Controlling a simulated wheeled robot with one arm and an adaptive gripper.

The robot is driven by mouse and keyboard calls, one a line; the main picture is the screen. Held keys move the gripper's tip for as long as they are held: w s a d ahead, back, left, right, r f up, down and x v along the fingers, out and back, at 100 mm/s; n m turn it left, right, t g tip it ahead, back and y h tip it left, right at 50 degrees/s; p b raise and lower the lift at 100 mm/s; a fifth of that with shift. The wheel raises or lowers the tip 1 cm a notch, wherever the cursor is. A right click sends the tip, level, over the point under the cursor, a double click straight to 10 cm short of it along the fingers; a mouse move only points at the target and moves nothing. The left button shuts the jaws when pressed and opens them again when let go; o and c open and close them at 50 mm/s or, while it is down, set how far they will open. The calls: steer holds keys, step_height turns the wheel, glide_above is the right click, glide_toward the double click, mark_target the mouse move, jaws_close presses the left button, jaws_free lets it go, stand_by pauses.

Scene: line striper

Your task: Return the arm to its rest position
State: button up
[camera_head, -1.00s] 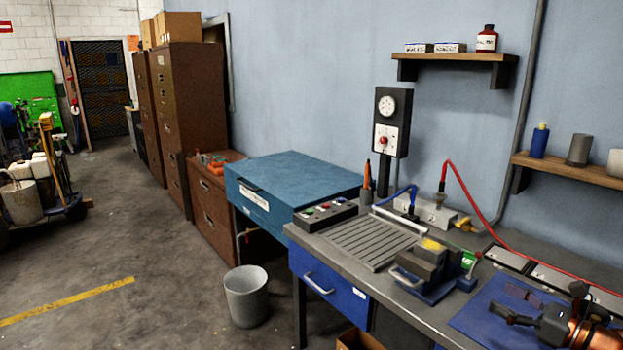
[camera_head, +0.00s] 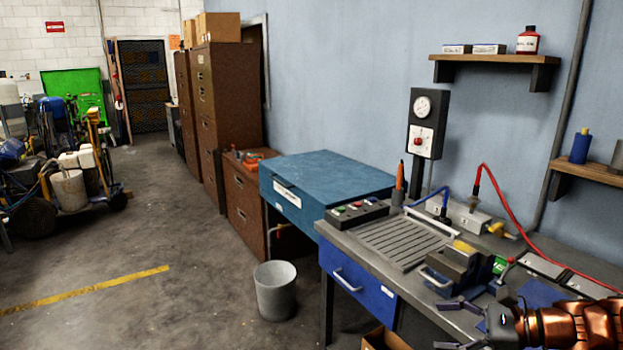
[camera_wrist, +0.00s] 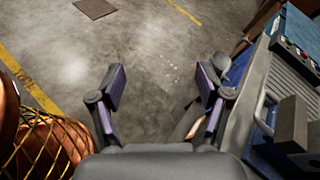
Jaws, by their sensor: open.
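My gripper (camera_head: 460,326) is at the lower right of the head view, beside the front edge of the workbench (camera_head: 343,239). Its two fingers are spread apart with nothing between them. My copper-coloured arm reaches in from the right edge. In the wrist view my gripper (camera_wrist: 160,95) is open over bare concrete floor, with the bench to its right.
A vise (camera_head: 458,264) and a slotted plate (camera_head: 405,240) sit on the bench close to my gripper. A blue drawer (camera_head: 355,280) is in the bench front. A grey bucket (camera_head: 275,290) and a cardboard box (camera_head: 385,340) stand on the floor. Open floor lies left.

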steer(key=s+a+f+n+g+h, duration=0.3)
steer(key=s+a+n+g+h, duration=0.2)
steer(key=s+a+n+g, duration=0.65)
steer(key=s+d+f+n+t+h, duration=0.1)
steer(key=s+d+n+h, duration=0.1)
steer(key=s, duration=0.5)
steer(key=s+d+f+n+t+h, duration=0.1)
steer(key=s+n+t+h, duration=0.1)
steer(key=s+n+h, duration=0.3)
steer(key=shift+s+d+n+h, duration=0.35)
steer(key=shift+s+n, duration=0.1)
steer(key=shift+s, duration=0.8)
